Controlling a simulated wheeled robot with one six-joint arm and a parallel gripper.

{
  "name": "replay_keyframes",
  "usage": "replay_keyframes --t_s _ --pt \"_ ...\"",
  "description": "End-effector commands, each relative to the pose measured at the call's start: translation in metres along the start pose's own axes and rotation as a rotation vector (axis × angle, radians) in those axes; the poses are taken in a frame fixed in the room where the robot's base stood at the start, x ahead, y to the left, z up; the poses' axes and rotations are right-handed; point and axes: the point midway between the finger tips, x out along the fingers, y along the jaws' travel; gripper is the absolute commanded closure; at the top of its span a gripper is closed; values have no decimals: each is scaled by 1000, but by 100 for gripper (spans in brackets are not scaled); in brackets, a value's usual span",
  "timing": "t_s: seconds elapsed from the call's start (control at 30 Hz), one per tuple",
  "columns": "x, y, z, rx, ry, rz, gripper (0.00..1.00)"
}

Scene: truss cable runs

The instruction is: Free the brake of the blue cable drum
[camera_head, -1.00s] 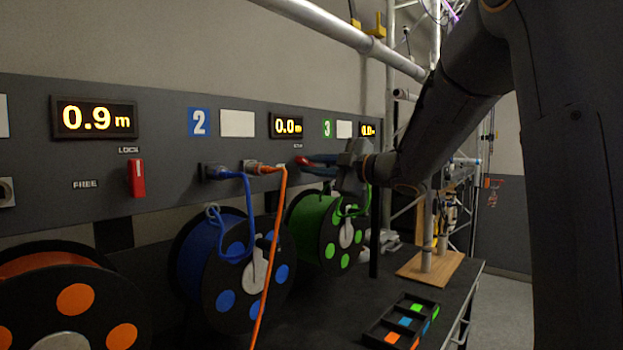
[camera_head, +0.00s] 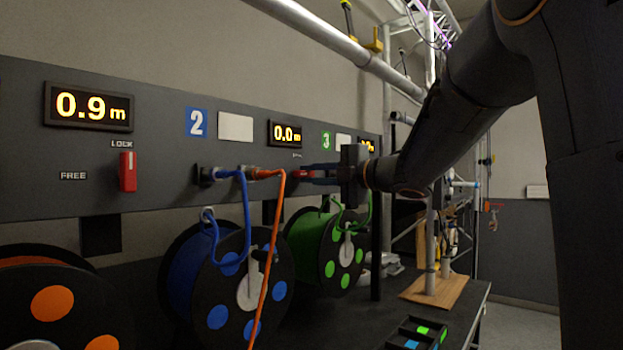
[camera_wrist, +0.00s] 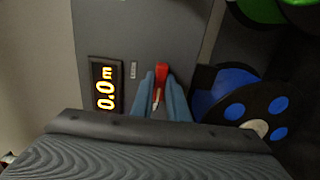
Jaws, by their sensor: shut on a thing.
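The blue cable drum (camera_head: 185,275) stands under the number 2 sign, its blue cable (camera_head: 247,205) looped up to a plug on the panel. Its red brake lever (camera_head: 304,174) is on the panel below the 0.0 m display (camera_head: 285,133). My gripper (camera_head: 308,173) is shut on this lever. In the wrist view the two blue fingers (camera_wrist: 161,90) flank the red lever (camera_wrist: 161,70), beside the 0.0 m display (camera_wrist: 106,87) and a small label.
An orange cable (camera_head: 273,240) hangs from its plug in front of the blue drum, close left of my fingers. The green drum (camera_head: 325,250) stands right of it. The orange drum's red lever (camera_head: 128,171) points up under LOCK. A tray (camera_head: 420,332) sits on the bench.

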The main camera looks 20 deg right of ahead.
Motion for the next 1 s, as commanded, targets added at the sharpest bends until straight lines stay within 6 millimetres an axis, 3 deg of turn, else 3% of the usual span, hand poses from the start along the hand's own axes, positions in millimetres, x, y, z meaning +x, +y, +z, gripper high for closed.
replay_keyframes --t_s 0.3,0.33,0.43,0.77,1.0 --pt "0 -2 -1 -2 2 -3 100" --pt "0 -2 -1 -2 2 -3 82" --pt "0 -1 0 -1 1 -2 67" --pt "-3 0 0 -1 0 -1 67" --pt "-35 -1 1 -3 -4 -1 67"
